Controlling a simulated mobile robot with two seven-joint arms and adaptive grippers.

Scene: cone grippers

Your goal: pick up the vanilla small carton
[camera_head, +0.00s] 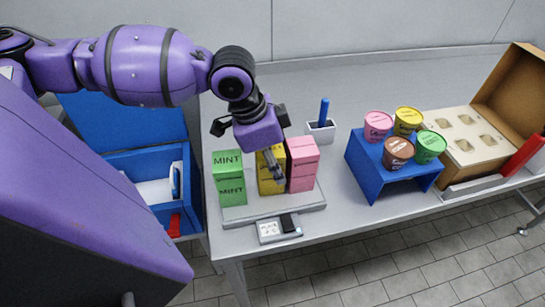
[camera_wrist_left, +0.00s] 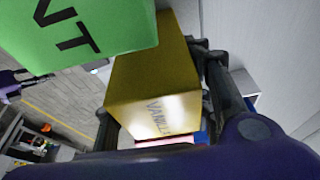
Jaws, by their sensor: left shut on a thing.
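The yellow vanilla small carton (camera_head: 267,183) stands between a green mint carton (camera_head: 230,182) on its left and a pink carton (camera_head: 302,166) on its right. All three are on a grey scale-like platform. My left gripper (camera_head: 268,160) is shut on the vanilla carton from above and hides part of it. In the left wrist view the vanilla carton (camera_wrist_left: 155,82) sits between the dark fingers, with its lettering partly readable. The green mint carton (camera_wrist_left: 85,32) also shows there, close beside it. I cannot tell whether the vanilla carton is lifted.
The grey platform (camera_head: 240,215) has a small display in front. A white holder (camera_head: 321,131) with a blue tool stands behind. A blue stand (camera_head: 376,176) bears several ice cream cups. An open cardboard box (camera_head: 515,95) is at the right, and a blue bin (camera_head: 150,160) at the left.

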